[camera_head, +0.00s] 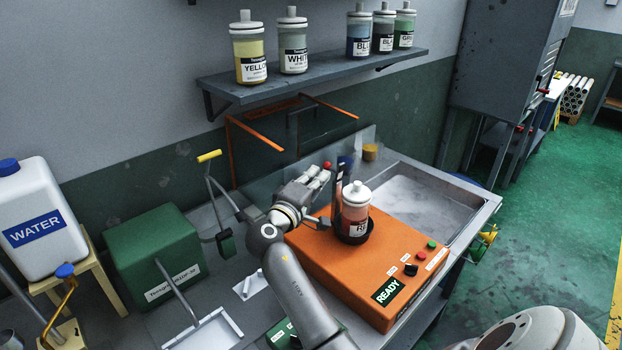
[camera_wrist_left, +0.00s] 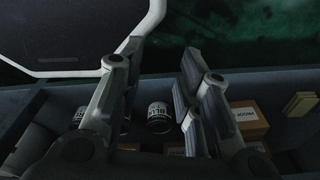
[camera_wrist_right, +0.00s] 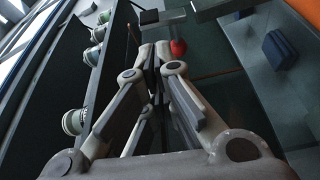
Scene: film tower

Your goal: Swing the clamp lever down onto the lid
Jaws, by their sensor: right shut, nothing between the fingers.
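My left gripper (camera_wrist_left: 158,65) is open and empty, away from the machine.
A shelf (camera_head: 320,75) with several labelled jars hangs above. A clear panel (camera_head: 262,180) is behind the machine, and a metal sink (camera_head: 425,205) is to its right. A yellow-handled lever (camera_head: 209,156) and a green box (camera_head: 155,260) stand to the left.

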